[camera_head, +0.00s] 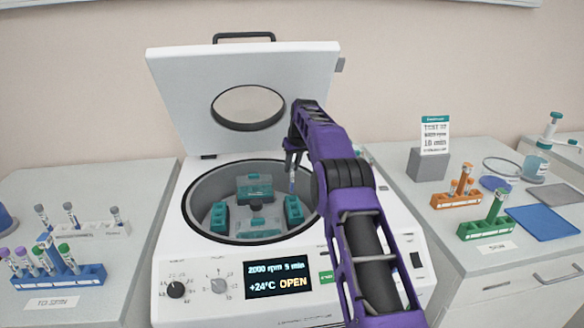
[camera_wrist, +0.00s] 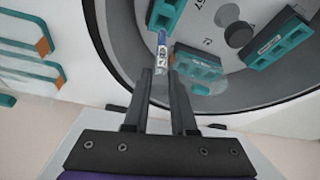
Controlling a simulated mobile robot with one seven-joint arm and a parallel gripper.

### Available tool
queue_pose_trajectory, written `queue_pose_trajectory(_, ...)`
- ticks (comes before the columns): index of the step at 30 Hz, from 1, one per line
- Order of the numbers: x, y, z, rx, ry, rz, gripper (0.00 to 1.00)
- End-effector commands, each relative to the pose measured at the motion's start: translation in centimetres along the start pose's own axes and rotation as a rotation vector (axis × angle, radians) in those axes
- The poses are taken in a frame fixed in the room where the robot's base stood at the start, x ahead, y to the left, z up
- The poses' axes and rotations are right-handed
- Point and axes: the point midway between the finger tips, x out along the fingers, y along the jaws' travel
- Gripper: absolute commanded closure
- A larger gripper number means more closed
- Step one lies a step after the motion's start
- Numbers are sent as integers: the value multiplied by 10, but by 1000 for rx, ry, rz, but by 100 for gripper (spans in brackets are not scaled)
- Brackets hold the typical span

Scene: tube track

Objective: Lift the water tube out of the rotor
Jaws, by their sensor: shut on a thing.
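My gripper (camera_head: 292,166) is over the right side of the open centrifuge bowl, pointing down. Its fingers are shut on the water tube (camera_head: 292,184), a thin tube with a label, which hangs roughly upright below them. In the wrist view the tube (camera_wrist: 162,48) shows a blue and white label between the fingertips (camera_wrist: 161,73). Its far end is close to a teal rotor bucket (camera_wrist: 167,14); I cannot tell whether it is clear of it. The rotor (camera_head: 256,222) has several teal buckets, one at the right (camera_head: 294,212) under the tube.
The centrifuge lid (camera_head: 245,85) stands open behind my arm. The bowl rim (camera_head: 190,200) surrounds the rotor. On the right bench are an orange rack (camera_head: 455,200), a green rack (camera_head: 485,230) and a blue mat (camera_head: 543,222). A blue rack (camera_head: 75,275) and a white rack (camera_head: 92,228) stand left.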

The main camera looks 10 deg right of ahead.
Motion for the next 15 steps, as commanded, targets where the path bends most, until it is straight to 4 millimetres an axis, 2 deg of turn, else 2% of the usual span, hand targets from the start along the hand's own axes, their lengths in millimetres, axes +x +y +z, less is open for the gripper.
queue_pose_trajectory(15, -36, 0, -16, 0, 1, 1, 100)
